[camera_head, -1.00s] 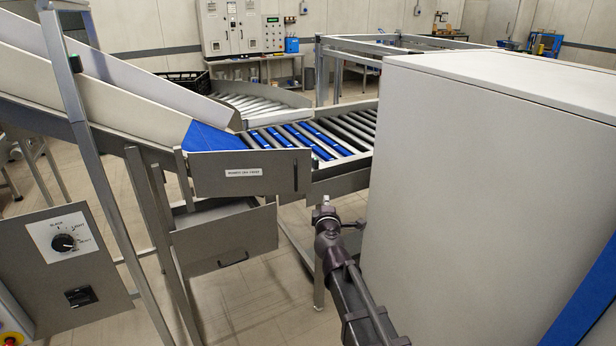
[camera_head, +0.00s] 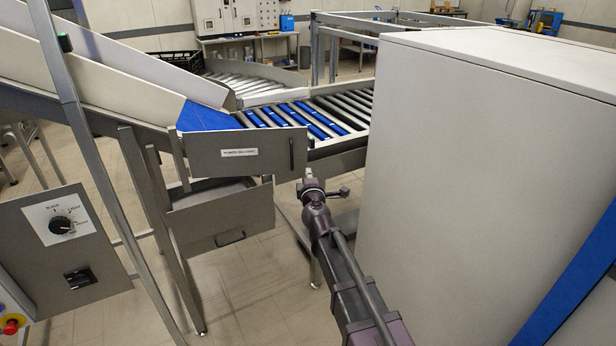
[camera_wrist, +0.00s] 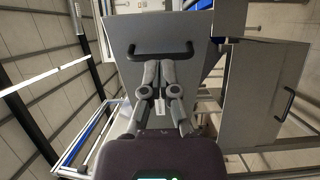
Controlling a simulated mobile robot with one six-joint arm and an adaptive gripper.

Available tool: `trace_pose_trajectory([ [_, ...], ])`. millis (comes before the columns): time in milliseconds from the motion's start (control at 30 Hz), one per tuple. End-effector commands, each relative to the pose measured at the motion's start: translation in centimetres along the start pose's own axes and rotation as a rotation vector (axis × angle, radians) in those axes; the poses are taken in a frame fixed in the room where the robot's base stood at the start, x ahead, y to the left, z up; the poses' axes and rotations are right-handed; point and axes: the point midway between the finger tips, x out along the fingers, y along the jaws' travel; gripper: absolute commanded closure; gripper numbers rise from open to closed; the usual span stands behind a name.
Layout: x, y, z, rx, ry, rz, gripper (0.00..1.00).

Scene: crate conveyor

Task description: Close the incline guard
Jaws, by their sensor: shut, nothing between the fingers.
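The grey guard panel (camera_head: 225,160) with a white label stands at the lower end of the incline. It has an upright black handle (camera_head: 291,154) near its right edge. In the wrist view, the panel (camera_wrist: 125,40) fills the middle and its black handle (camera_wrist: 160,53) lies crosswise just ahead of the fingertips. My gripper (camera_wrist: 160,70) is shut and empty, pointing at the panel just short of the handle in the picture. I cannot tell if it touches. In the head view, my gripper (camera_head: 308,180) is just below and right of the handle. The fingers partly hide the label.
A grey box (camera_head: 222,218) with its own handle hangs below the panel. A large white cabinet (camera_head: 470,170) stands close right of my arm. Rollers (camera_head: 305,120) lie behind the panel. A control box (camera_head: 65,250) with a dial is at left.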

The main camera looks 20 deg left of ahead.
Motion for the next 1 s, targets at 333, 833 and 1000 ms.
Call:
trace_pose_trajectory([
  [333,5.7,0.0,-0.1,0.0,0.0,0.0,1.0],
  [833,11.1,0.0,-0.1,0.0,0.001,0.0,1.0],
  [1000,11.4,0.0,-0.1,0.0,0.001,0.0,1.0],
])
